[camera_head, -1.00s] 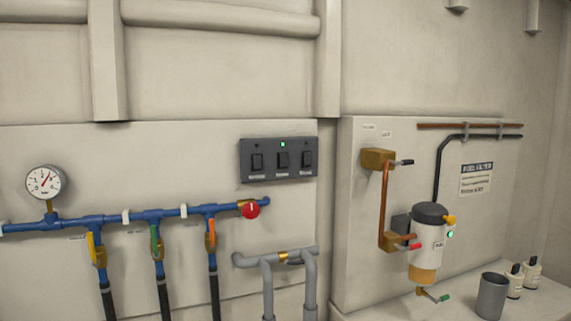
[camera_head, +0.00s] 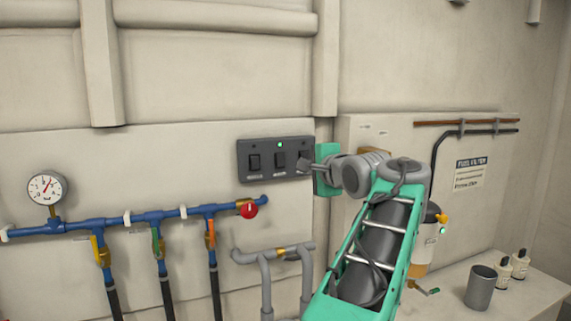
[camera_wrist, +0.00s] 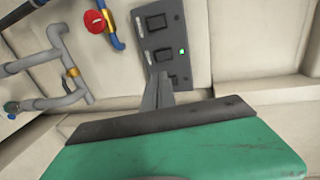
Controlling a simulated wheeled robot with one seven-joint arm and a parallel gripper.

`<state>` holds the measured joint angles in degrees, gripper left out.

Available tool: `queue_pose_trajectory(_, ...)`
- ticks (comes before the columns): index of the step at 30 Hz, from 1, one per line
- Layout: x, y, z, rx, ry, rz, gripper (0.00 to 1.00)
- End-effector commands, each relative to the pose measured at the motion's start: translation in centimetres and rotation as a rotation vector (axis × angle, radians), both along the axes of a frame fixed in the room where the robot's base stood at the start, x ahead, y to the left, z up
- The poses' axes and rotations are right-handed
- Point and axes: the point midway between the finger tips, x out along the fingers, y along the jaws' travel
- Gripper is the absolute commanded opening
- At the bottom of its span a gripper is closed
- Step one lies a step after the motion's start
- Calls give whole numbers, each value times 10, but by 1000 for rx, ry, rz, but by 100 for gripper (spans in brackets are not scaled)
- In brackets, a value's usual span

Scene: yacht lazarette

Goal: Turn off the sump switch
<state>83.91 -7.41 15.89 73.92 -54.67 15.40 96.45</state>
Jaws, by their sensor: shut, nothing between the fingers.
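A dark switch panel (camera_head: 265,152) on the wall carries three rocker switches in a row: left (camera_head: 254,162), middle (camera_head: 280,159) and right. A green light (camera_head: 280,144) glows above the middle one. The labels are too small to read, so I cannot tell which is the sump switch. My gripper (camera_head: 303,165) is shut and empty at the right end of the panel, covering much of the right switch. In the wrist view, the panel (camera_wrist: 177,35) appears turned on its side, and my closed fingers (camera_wrist: 158,84) are by the right switch; contact is unclear.
A red knob (camera_head: 249,210) on blue pipes (camera_head: 150,218) is below the panel, with a gauge (camera_head: 46,188) at left. Grey pipes (camera_head: 266,258) stand below the panel. A grey cup (camera_head: 481,287) and white bottles (camera_head: 512,266) stand on the right ledge.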

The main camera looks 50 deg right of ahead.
Motion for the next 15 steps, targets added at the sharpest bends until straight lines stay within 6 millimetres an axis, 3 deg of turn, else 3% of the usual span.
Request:
queue_pose_trajectory(7, 12, -6, -1, 2, 1, 2, 0)
queue_pose_trajectory(15, 60, -34, -11, 3, 3, 4, 0)
